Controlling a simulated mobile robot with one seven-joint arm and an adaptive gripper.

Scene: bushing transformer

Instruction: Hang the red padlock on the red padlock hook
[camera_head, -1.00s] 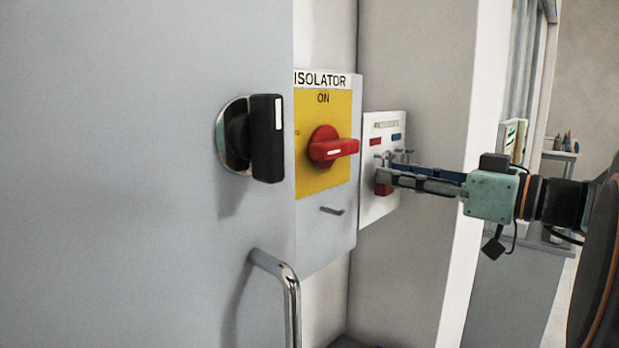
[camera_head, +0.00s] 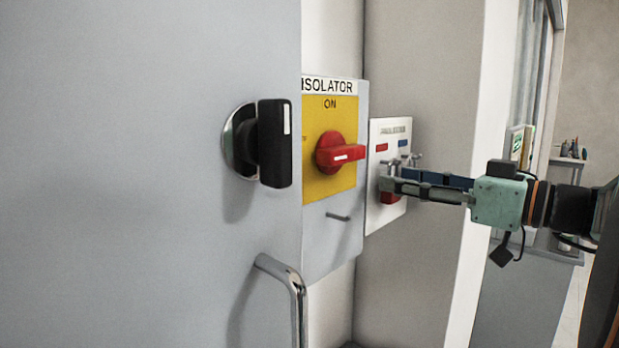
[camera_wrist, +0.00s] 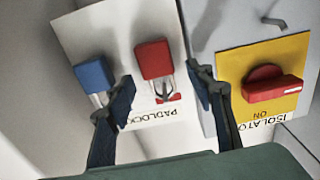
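The red padlock (camera_wrist: 153,58) is at the white padlock board (camera_wrist: 115,35), its shackle at the hook (camera_wrist: 164,91) by the red mark. It looks hung there, though I cannot tell for sure that the shackle is around the hook. In the head view the red padlock (camera_head: 390,198) shows partly behind my fingers, below the red label (camera_head: 381,147) on the board (camera_head: 376,215). My gripper (camera_wrist: 161,78) is open, with one finger on each side of the red padlock's shackle and a visible gap on both sides. In the head view my gripper (camera_head: 392,182) reaches in from the right.
A blue padlock (camera_wrist: 93,74) hangs beside the red one, close to one finger. The yellow isolator panel (camera_head: 314,180) with its red switch (camera_head: 338,153) and a small metal bar (camera_head: 338,217) adjoins the board. A grey door (camera_head: 120,180) with a metal handle (camera_head: 285,280) stands at left.

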